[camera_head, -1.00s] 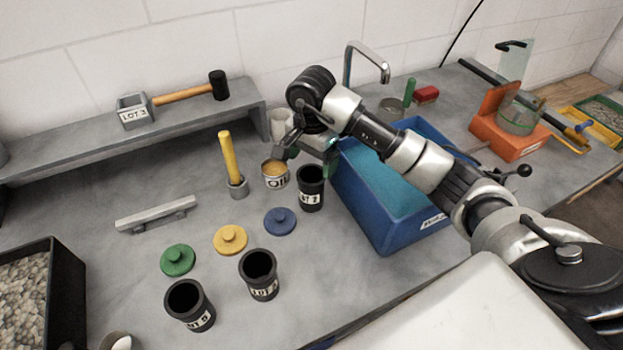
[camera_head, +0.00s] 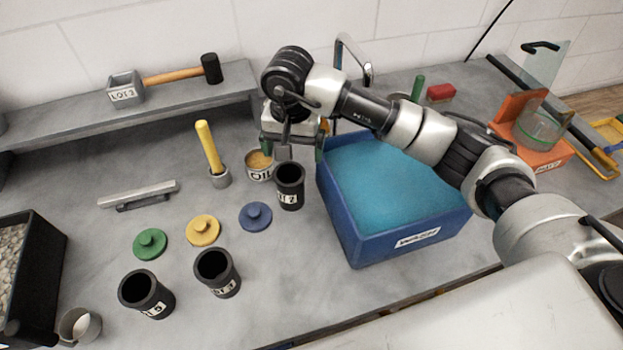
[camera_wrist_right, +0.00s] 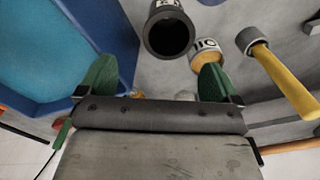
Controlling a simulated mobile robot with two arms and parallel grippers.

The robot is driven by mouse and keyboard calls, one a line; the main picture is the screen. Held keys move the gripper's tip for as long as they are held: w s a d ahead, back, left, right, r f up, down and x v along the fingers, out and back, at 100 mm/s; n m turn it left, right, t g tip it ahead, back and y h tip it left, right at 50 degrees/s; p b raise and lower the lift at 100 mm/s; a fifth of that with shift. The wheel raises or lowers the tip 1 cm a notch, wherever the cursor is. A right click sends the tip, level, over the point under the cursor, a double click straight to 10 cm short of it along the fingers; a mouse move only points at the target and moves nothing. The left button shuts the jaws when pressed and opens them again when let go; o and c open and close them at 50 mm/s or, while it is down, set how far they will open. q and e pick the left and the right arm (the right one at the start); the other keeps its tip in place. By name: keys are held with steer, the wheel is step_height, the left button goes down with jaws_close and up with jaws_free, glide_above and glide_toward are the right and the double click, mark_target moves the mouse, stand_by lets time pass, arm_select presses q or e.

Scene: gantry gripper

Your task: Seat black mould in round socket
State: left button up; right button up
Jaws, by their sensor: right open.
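A black mould (camera_head: 290,188), an open cup with a white label, stands upright left of the blue tub. Two more black moulds stand nearer the front, one at the middle (camera_head: 217,274) and one further left (camera_head: 146,294). My right gripper (camera_head: 292,148) is open and empty just behind the first mould. In the right wrist view that mould (camera_wrist_right: 169,35) stands ahead of the gap between the green fingers (camera_wrist_right: 157,82), apart from them. An orange fixture (camera_head: 545,153) with a clear round cylinder stands at right; I cannot tell whether it holds the socket. My left gripper is not in view.
A blue tub (camera_head: 345,240) of blue liquid stands right of the mould. An oil tin (camera_head: 259,174) and a yellow-handled tool (camera_head: 209,148) stand close at left. Green (camera_head: 150,243), yellow (camera_head: 203,230) and blue (camera_head: 256,216) lids lie in front. A raised shelf (camera_head: 60,128) runs behind.

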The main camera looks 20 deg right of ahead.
mark_target(290, 181)
steer(key=f, duration=0.1)
steer(key=a+f, duration=0.1)
steer(key=f+p, duration=0.1)
steer(key=shift+s+a+f, duration=0.15)
steer(key=shift+a+f, duration=0.15)
steer(key=shift+f, duration=0.05)
steer(key=shift+d+f, duration=0.1)
steer(key=shift+f, duration=0.2)
steer(key=shift+d+f, duration=0.1)
steer(key=shift+f, duration=0.15)
step_height(290, 181, down, 4)
steer(key=p, duration=0.2)
steer(key=shift+f+p, duration=0.2)
steer(key=shift+p, duration=0.15)
steer(key=shift+f, duration=0.25)
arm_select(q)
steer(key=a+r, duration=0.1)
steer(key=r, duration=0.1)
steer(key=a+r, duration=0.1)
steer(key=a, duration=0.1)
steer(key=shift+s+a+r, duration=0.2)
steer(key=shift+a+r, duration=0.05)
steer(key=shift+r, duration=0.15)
arm_select(e)
steer(key=c, duration=1.1)
